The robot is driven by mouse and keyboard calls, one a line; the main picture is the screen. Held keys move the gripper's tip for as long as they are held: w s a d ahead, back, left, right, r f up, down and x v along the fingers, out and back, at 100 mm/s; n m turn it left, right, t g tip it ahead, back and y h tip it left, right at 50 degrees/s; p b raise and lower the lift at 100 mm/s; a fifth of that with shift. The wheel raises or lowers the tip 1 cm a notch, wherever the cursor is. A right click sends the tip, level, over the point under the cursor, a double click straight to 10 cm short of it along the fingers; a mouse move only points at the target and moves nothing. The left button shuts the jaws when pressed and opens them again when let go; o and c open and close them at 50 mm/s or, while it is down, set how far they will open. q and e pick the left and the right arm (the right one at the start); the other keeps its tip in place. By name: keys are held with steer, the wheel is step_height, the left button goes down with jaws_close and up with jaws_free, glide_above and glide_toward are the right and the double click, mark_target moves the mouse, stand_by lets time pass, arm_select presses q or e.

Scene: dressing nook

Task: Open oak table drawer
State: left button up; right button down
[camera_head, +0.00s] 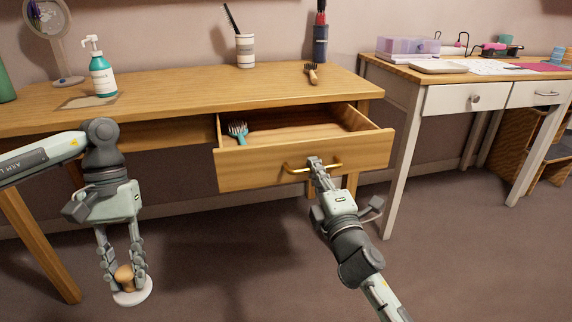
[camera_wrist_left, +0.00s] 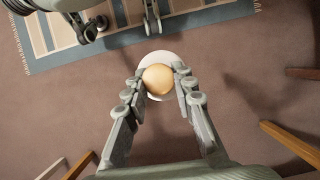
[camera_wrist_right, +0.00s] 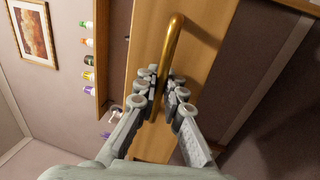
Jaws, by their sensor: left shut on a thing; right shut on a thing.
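The oak table (camera_head: 190,88) has its drawer (camera_head: 240,170) pulled out, with the inside showing. A teal brush (camera_head: 238,131) lies in the drawer at the left. My right gripper (camera_head: 316,168) is shut on the brass drawer handle (camera_head: 296,170), near its right part. The handle (camera_wrist_right: 172,50) also shows between the fingers in the right wrist view. My left gripper (camera_head: 125,275) hangs in front of the table at the left, shut on a round wooden knob with a white disc-shaped base (camera_head: 133,297). In the left wrist view the knob (camera_wrist_left: 158,80) sits between the fingertips.
On the table stand a teal pump bottle (camera_head: 102,76), a round mirror (camera_head: 50,25), a white cup with a comb (camera_head: 245,50) and a dark cup (camera_head: 320,43). A wooden brush (camera_head: 311,74) lies near the back. A white table (camera_head: 440,100) stands at right.

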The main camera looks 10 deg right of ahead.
arm_select(q)
steer(key=shift+s, duration=0.15)
arm_select(e)
steer(key=shift+s, duration=0.35)
steer(key=c, duration=1.9)
jaws_free()
steer(key=s, duration=0.4)
steer(key=s+f, duration=0.1)
steer(key=s, duration=0.3)
steer(key=s+f, duration=0.1)
steer(key=s, duration=0.2)
steer(key=shift+s+d+f, duration=0.1)
steer(key=shift+s+d, duration=0.15)
steer(key=shift+s, duration=0.15)
